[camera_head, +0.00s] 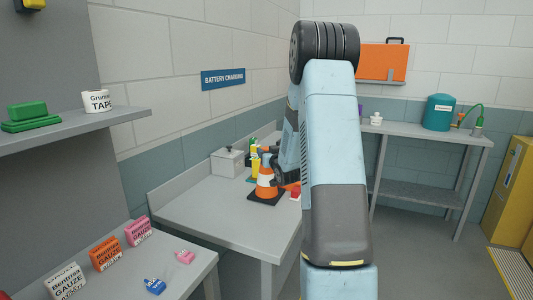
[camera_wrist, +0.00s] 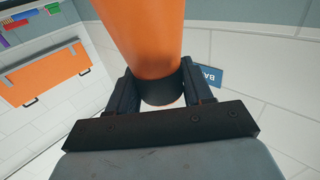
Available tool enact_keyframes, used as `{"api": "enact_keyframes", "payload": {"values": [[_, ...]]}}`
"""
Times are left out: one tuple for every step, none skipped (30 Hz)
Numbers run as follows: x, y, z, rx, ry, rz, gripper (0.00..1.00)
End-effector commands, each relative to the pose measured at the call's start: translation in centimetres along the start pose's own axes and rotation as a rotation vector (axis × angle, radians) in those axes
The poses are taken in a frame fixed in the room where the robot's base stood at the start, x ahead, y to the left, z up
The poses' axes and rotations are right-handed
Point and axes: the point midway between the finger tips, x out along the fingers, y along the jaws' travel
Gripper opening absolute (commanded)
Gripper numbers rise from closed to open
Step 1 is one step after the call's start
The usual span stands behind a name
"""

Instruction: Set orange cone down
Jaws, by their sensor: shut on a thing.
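The orange cone (camera_head: 266,186), with a white band and a square black base, is upright over the grey bench (camera_head: 195,215) below the battery charging sign. Whether its base touches the bench top, I cannot tell. My gripper (camera_head: 274,160) is at the cone's upper part, partly hidden by my own arm. In the wrist view the cone (camera_wrist: 146,35) fills the upper middle, and its dark end lies between the two fingers of my gripper (camera_wrist: 160,88), which is shut on it.
A light grey box (camera_head: 227,162) and a yellow bottle (camera_head: 255,167) stand behind the cone. A small red item (camera_head: 295,193) is close to its right. The bench's left front is clear. Gauze boxes (camera_head: 106,254) lie on a nearer table.

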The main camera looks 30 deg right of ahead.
Motion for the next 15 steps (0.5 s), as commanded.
{"api": "enact_keyframes", "payload": {"values": [[0.01, 0.02, -0.08, 0.000, 0.002, 0.000, 0.00], [0.01, 0.03, -0.06, 0.000, 0.001, 0.000, 0.00], [0.01, 0.04, 0.00, 0.000, 0.001, 0.000, 0.00], [0.01, 0.04, 0.06, 0.000, 0.001, 0.000, 0.00], [0.01, 0.04, 0.14, 0.000, 0.001, 0.000, 0.00], [0.01, 0.05, 0.23, 0.000, 0.001, 0.000, 0.00], [0.00, 0.05, 0.30, 0.000, 0.001, 0.000, 0.00], [-0.02, 0.06, 0.40, 0.000, 0.000, 0.001, 0.51], [-0.02, 0.07, 0.37, 0.000, 0.000, 0.001, 0.55], [-0.02, 0.07, 0.37, 0.000, 0.000, 0.001, 0.58], [-0.02, 0.07, 0.37, 0.000, 0.000, 0.001, 0.61], [-0.02, 0.08, 0.37, 0.000, 0.000, 0.001, 0.65], [-0.02, 0.08, 0.37, 0.000, 0.000, 0.001, 0.68], [-0.02, 0.09, 0.37, 0.000, 0.000, 0.001, 0.70], [-0.03, 0.10, 0.37, 0.000, 0.000, 0.001, 0.74]]}}
